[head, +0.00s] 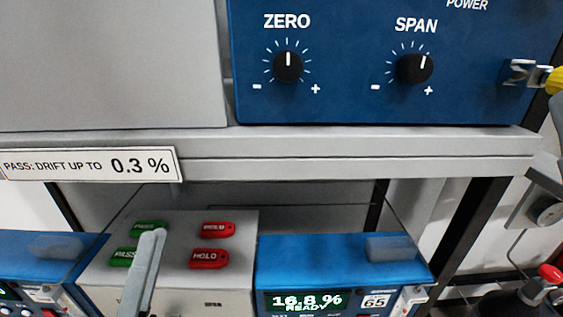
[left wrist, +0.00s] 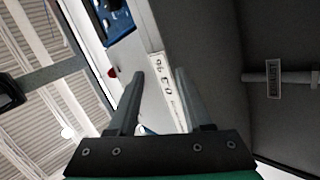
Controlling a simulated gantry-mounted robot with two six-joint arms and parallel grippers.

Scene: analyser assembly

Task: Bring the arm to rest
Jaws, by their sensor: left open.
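My left gripper (head: 151,243) shows at the lower left of the head view as a grey finger standing up in front of the grey box with the tags. In the left wrist view both fingers of my left gripper (left wrist: 159,74) stand apart with nothing between them, so it is open and empty. The rest of my left arm is below the head picture. My right gripper is in neither view.
Green PASS tags (head: 149,226) and red HOLD tags (head: 209,259) lie on a grey box (head: 240,222). A blue meter (head: 335,255) reading 16.8 % stands to its right. Above run a grey shelf (head: 350,142) with a drift label (head: 90,165) and a blue ZERO/SPAN panel (head: 350,100).

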